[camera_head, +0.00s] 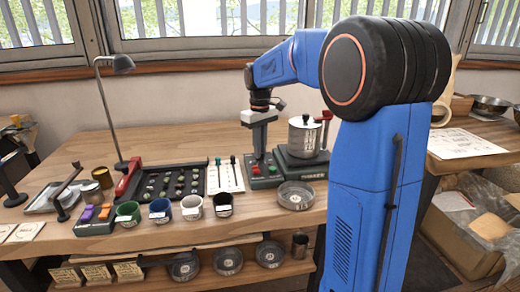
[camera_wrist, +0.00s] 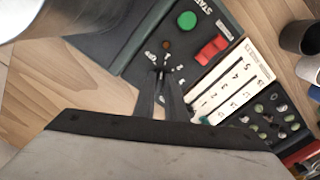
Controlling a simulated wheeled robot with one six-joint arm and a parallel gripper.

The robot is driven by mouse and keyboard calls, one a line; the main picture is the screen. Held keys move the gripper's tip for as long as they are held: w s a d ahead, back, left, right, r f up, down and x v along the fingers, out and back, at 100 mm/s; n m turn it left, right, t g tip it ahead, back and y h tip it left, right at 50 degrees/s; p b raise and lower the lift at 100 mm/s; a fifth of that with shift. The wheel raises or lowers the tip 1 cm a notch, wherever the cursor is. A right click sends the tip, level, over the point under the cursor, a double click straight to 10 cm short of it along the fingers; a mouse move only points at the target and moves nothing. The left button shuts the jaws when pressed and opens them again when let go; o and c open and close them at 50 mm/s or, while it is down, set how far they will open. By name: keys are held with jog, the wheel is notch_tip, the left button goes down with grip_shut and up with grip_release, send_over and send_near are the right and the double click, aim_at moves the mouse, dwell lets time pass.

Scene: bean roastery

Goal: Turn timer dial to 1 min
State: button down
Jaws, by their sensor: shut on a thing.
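The dark green timer box (camera_head: 264,172) stands on the table, left of the shaker unit. In the wrist view the box (camera_wrist: 150,40) shows white marks around the dial's place, a green button (camera_wrist: 187,19) and a red switch (camera_wrist: 211,50). My gripper (camera_head: 260,152) points straight down onto the box from above. In the wrist view my gripper's fingers (camera_wrist: 162,75) are close together over the white marks, shut on the timer dial. The fingers hide the dial, so I cannot read its setting.
A metal pot (camera_head: 304,137) stands on the shaker unit (camera_head: 300,165) close right of the gripper. A white card (camera_head: 225,178) with upright sticks, a black sample tray (camera_head: 168,182) and several cups are to the left. A round tin (camera_head: 296,196) sits in front.

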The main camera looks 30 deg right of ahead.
jog(key=shift+m, duration=1.1)
jog(key=c, duration=1.8)
grip_release()
jog(key=shift+r, duration=0.1)
notch_tip(320, 180, up, 17)
jog(key=shift+r, duration=0.15)
